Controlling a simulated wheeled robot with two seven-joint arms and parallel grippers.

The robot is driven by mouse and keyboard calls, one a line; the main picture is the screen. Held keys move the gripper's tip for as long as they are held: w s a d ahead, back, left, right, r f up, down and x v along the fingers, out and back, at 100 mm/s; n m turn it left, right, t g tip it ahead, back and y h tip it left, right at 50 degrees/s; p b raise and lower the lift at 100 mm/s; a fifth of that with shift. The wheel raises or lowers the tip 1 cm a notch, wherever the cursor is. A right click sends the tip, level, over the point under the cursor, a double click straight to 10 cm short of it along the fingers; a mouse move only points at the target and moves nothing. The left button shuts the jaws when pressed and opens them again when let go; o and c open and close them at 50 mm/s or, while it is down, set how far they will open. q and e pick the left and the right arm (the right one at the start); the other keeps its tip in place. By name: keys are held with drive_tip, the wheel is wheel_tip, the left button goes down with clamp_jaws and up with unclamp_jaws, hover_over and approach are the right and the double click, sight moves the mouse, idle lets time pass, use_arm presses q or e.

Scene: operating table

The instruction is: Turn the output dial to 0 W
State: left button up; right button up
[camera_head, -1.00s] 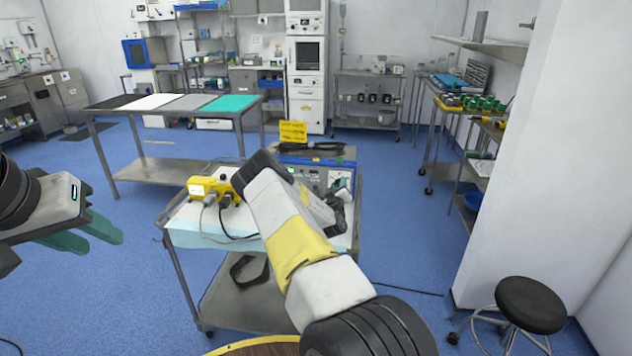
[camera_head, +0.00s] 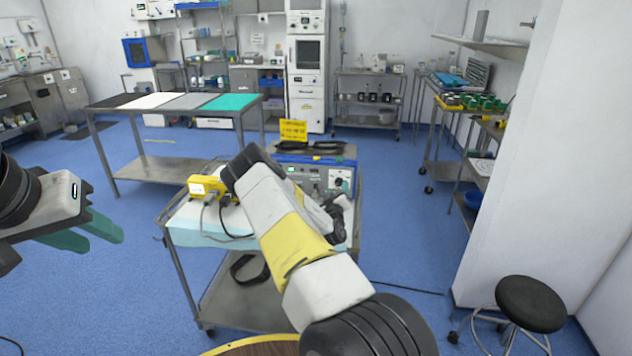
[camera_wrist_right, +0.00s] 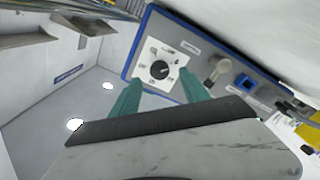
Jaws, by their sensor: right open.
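The output dial (camera_wrist_right: 160,69) is a round black knob on a white plate on the front panel of a blue-framed generator (camera_head: 312,175). In the head view the dial (camera_head: 338,183) shows at the right of the panel. Marks around it are too small to read. My right gripper (camera_wrist_right: 160,79) is open and empty; its teal fingers spread either side of the dial plate in the wrist view, apart from the knob. In the head view that gripper is mostly hidden by my wrist. My left gripper (camera_head: 105,243) is open and empty at the left, away from the cart.
The generator stands on a metal cart (camera_head: 238,298), with a yellow connector box (camera_head: 207,188) and cables left of it. A stool (camera_head: 530,304) stands at right. Floor left of the cart is clear.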

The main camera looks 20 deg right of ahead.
drive_tip(key=shift+v, duration=1.55)
drive_tip(key=shift+w, duration=0.1)
